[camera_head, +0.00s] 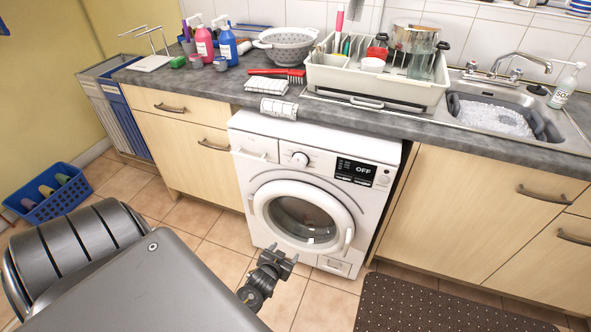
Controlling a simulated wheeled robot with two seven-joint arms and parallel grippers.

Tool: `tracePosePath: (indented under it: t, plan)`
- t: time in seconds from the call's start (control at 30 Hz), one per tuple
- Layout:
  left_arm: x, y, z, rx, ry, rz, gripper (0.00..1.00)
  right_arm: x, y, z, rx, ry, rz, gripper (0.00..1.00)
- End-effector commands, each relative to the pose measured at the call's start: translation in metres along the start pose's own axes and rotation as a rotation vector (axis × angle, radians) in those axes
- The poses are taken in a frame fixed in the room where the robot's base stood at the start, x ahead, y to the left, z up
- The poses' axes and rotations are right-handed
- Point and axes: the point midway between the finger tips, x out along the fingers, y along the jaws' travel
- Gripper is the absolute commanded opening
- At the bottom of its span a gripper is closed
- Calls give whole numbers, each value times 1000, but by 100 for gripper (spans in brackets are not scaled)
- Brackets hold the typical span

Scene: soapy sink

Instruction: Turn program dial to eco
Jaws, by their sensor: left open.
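The white washing machine (320,172) stands under the counter, its round door (303,215) closed. Its program dial (299,160) is a round white knob on the upper front panel, left of a black display (356,170) that reads OFF. The dial's markings are too small to read. My left gripper (279,255) is low in front of the machine, below the door. It is open and empty, apart from the dial. My right gripper is not in view.
The grey counter (215,88) overhangs the machine, with a cloth (278,108) hanging over its edge. A dish rack (375,85) and a soapy sink (495,118) are to the right. A dark mat (440,308) and blue basket (50,192) lie on the tiled floor.

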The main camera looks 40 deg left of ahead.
Motion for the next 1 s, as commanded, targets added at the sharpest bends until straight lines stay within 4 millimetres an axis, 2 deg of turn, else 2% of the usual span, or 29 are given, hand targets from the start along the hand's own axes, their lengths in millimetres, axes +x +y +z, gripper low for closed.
tracePosePath:
  t: [0.03, 0.1, 0.2, 0.3, 0.43, 0.63, 0.77, 1.0]
  plan:
    - [0, -7, -50, -61, 111, -20, 69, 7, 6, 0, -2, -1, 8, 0]
    - [-10, -18, -112, -147, 243, -45, 69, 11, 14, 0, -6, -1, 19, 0]
    - [-31, -33, -178, -251, 393, -63, 69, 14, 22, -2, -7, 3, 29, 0]
    - [-51, -44, -218, -325, 488, -69, 69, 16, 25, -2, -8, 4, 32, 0]
    - [-64, -52, -241, -371, 545, -71, 69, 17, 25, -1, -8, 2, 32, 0]
    - [-64, -54, -247, -377, 554, -72, 69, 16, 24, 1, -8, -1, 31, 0]
    - [-51, -56, -255, -375, 555, -72, 69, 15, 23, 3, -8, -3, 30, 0]
    - [-12, -64, -277, -375, 554, -74, 69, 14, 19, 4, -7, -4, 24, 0]
